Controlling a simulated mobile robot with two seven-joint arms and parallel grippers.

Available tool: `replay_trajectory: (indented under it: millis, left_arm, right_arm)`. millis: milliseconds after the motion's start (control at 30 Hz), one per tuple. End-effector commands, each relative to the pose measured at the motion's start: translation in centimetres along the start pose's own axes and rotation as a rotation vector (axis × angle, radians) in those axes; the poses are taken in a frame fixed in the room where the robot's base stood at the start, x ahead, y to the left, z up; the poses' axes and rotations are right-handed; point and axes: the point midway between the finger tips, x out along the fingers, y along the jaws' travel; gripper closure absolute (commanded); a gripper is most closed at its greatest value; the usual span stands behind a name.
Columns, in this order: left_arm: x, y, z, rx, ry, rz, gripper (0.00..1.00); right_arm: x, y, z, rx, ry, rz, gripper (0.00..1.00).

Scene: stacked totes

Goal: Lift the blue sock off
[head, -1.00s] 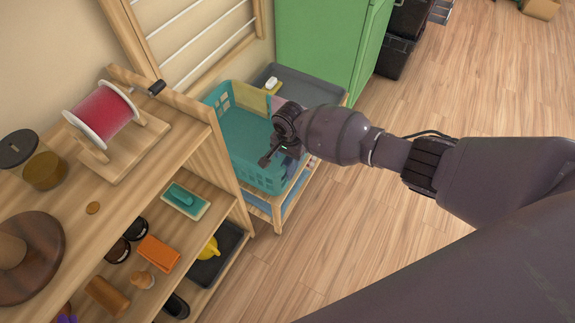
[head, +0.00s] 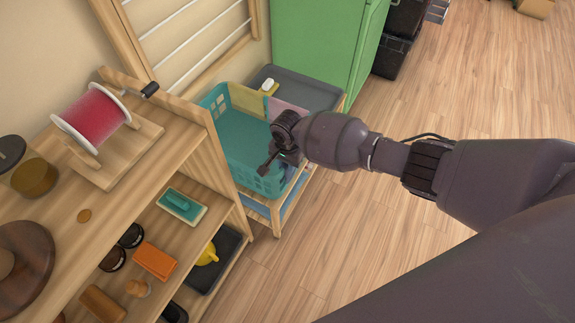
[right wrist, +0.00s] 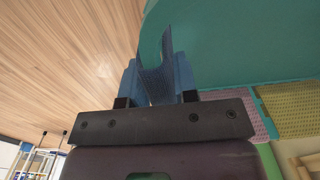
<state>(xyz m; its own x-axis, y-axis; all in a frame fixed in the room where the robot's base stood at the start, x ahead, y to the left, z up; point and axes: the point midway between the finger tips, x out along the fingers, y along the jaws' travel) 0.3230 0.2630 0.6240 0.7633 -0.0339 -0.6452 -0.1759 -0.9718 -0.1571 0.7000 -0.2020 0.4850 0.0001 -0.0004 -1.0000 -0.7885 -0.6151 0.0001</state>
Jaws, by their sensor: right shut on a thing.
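The blue sock (right wrist: 158,72) is a dark blue ribbed cloth, seen in the right wrist view between the fingers of my right gripper (right wrist: 157,88). The gripper is shut on it, and part of the cloth sticks up past the fingertips. In the head view my right gripper (head: 270,160) is over the near right side of the teal basket (head: 262,186); the sock cannot be made out there. The basket's teal surface (right wrist: 235,40) fills the upper right of the wrist view. Whether the sock still touches the basket cannot be told. My left gripper is not in view.
A grey tray (head: 305,88) with a small white item lies behind. A wooden shelf (head: 165,140) stands close on the left. The floor at right is open.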

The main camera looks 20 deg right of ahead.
Motion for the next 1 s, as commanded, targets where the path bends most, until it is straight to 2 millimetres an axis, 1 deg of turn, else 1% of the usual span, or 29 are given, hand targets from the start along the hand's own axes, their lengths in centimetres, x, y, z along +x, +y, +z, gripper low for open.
replay_trajectory:
  millis: [133, 267, 433, 500, 633, 700, 900, 1000]
  left_arm:
    - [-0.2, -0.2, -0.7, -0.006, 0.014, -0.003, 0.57]
    - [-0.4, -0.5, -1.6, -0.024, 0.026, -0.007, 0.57]
    - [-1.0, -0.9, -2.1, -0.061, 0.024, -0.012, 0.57]
    - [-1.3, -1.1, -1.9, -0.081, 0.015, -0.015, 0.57]
    - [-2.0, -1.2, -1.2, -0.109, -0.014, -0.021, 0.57]
    - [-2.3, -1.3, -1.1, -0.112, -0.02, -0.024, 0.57]
    - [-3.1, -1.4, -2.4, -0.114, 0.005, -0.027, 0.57]
    - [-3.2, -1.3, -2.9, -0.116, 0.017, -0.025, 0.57]
  right_arm:
    - [-1.2, -0.2, -0.1, 0.0, 0.003, -0.005, 0.95]
    - [-3.8, -0.3, -0.2, 0.001, 0.006, -0.011, 0.95]
    - [-8.3, -0.5, -0.3, 0.001, 0.01, -0.016, 0.95]
    - [-10.3, -0.5, -0.3, 0.0, 0.01, -0.017, 0.95]
    - [-13.6, -0.4, -0.2, 0.0, 0.009, -0.015, 0.95]
    - [-15.1, -0.4, -0.2, 0.0, 0.008, -0.014, 0.95]
    - [-18.3, -0.1, -0.1, 0.0, 0.004, -0.007, 0.95]
    - [-19.3, -0.1, -0.1, 0.0, 0.003, -0.005, 0.95]
